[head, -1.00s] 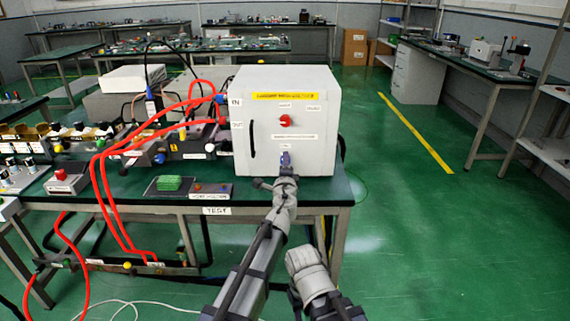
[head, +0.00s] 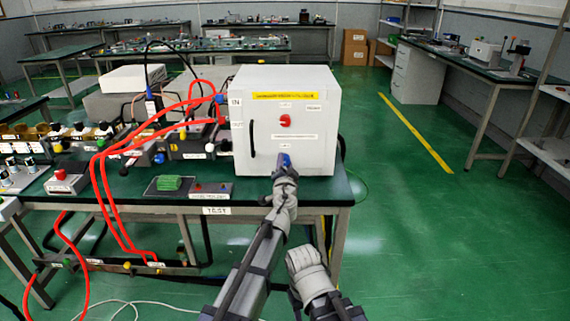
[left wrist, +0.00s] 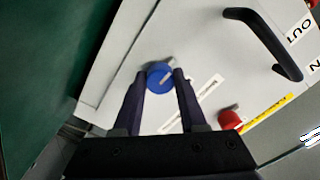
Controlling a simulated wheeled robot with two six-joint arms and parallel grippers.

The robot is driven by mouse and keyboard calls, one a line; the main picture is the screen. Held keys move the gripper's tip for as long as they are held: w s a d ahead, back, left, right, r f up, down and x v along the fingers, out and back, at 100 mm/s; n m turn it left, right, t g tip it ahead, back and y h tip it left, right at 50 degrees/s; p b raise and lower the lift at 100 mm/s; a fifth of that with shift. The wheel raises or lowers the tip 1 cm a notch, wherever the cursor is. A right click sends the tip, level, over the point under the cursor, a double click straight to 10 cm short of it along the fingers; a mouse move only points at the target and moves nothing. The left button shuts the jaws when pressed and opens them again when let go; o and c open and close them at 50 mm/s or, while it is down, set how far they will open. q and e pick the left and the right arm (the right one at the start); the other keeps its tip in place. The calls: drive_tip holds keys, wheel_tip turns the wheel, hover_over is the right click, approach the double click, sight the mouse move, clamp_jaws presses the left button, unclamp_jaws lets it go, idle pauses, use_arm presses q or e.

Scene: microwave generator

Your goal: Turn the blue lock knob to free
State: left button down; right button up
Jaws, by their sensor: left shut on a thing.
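The blue lock knob (head: 285,158) is low on the front of the white box (head: 310,165), mostly hidden by my gripper in the head view. In the left wrist view the round blue knob (left wrist: 160,75) has a pale pointer line. My left gripper (head: 286,166) is at the box front. In the left wrist view my left gripper's (left wrist: 159,77) two dark fingers sit on either side of the knob, shut on it.
A red knob (head: 285,120) sits above, also seen in the left wrist view (left wrist: 230,120). A black handle (head: 252,139) is on the box's left. Red hoses (head: 100,185) run down left of it. Open floor is at right.

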use_arm(q)
drive_tip(key=shift+n, duration=0.5)
drive_tip(key=shift+c, duration=2.3)
unclamp_jaws()
drive_tip(key=s, duration=0.7)
drive_tip(key=shift+s, duration=0.4)
use_arm(e)
drive_tip(key=shift+s+d, duration=0.6)
drive_tip(key=shift+s, duration=0.25)
